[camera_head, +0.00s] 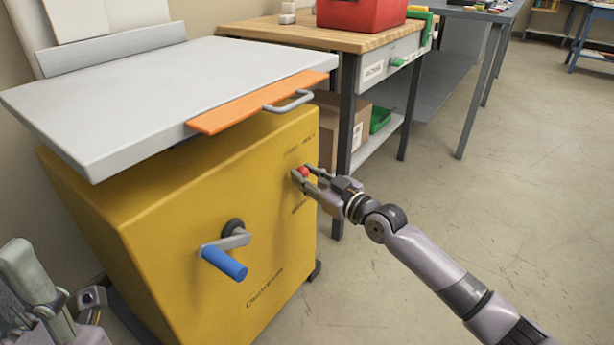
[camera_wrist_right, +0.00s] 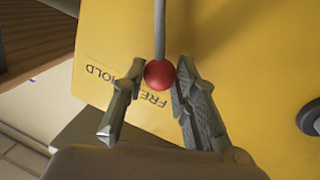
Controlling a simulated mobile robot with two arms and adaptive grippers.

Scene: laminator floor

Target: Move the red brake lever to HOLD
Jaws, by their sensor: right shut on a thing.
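The red ball knob (camera_head: 303,172) of the brake lever is on the front of the yellow machine (camera_head: 150,215). My right gripper (camera_head: 308,178) is shut on the knob, and the fingers hide part of it. In the right wrist view, the red knob (camera_wrist_right: 160,74) sits between the two fingers of my right gripper (camera_wrist_right: 157,90), and the thin grey lever rod (camera_wrist_right: 160,28) runs up from it. The knob is by the FREE label (camera_wrist_right: 150,98); the HOLD label (camera_wrist_right: 103,73) is to the left. My left gripper (camera_head: 75,305) is partly in view at the lower left.
A blue-handled crank (camera_head: 224,261) sticks out of the machine's front. A grey lid (camera_head: 170,90) with an orange strip (camera_head: 255,100) and metal handle (camera_head: 288,101) overhangs the top. A wooden workbench (camera_head: 290,33) with a red box stands behind. The floor at right is clear.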

